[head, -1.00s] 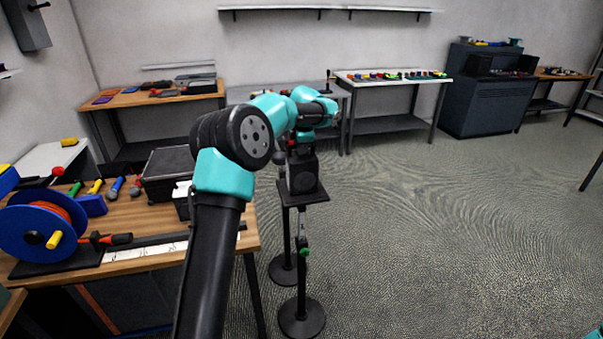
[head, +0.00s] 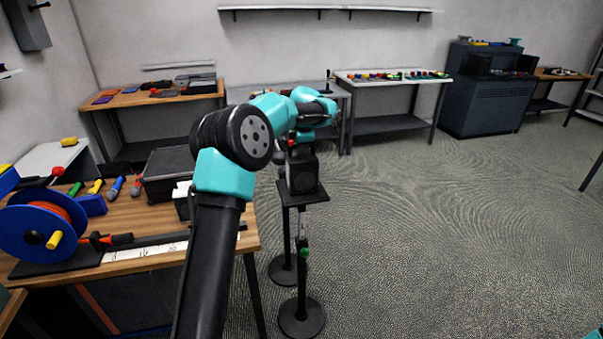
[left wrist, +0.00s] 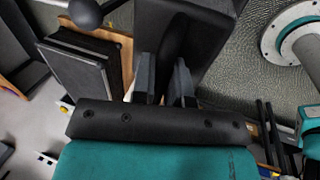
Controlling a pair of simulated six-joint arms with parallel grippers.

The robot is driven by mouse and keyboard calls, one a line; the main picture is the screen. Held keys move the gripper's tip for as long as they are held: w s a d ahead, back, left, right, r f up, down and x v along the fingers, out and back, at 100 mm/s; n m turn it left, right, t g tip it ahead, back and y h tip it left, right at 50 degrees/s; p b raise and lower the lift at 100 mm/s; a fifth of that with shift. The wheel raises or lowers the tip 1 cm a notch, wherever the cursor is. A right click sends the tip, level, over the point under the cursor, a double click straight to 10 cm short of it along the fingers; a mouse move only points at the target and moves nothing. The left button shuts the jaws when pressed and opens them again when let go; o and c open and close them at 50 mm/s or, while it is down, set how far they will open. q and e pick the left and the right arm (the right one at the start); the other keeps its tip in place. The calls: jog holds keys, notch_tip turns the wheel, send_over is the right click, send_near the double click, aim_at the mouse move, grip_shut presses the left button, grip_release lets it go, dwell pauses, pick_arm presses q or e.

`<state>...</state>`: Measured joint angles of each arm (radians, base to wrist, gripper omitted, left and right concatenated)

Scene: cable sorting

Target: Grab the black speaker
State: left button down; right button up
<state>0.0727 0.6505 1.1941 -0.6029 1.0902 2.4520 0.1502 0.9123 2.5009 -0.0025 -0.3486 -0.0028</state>
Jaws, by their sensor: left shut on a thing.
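The black speaker (head: 303,176) is a small dark box with a round cone on its front. It stands upright on the small square top of a black stand (head: 314,198). My left gripper (head: 291,143) is at the speaker's top, coming down from above, partly hidden by my own wrist. In the left wrist view, the two grey fingers of the gripper (left wrist: 164,84) are shut on a dark part of the speaker (left wrist: 207,32). The exact contact is hard to see. My right gripper is not in view.
A wooden bench (head: 140,225) at the left holds a blue cable reel (head: 28,232), screwdrivers and a black case (head: 166,170). A second stand base (head: 284,269) is close behind the speaker's stand. Tables line the back wall. The floor at the right is clear.

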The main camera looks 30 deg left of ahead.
pick_arm(q)
jog(key=shift+r, duration=0.15)
jog(key=shift+r, duration=1.8)
jog(key=s+d+r, duration=0.1)
jog(key=s+d, duration=0.7)
jog(key=s, duration=0.5)
jog(key=shift+s+d, duration=0.2)
jog(key=shift+s, duration=0.15)
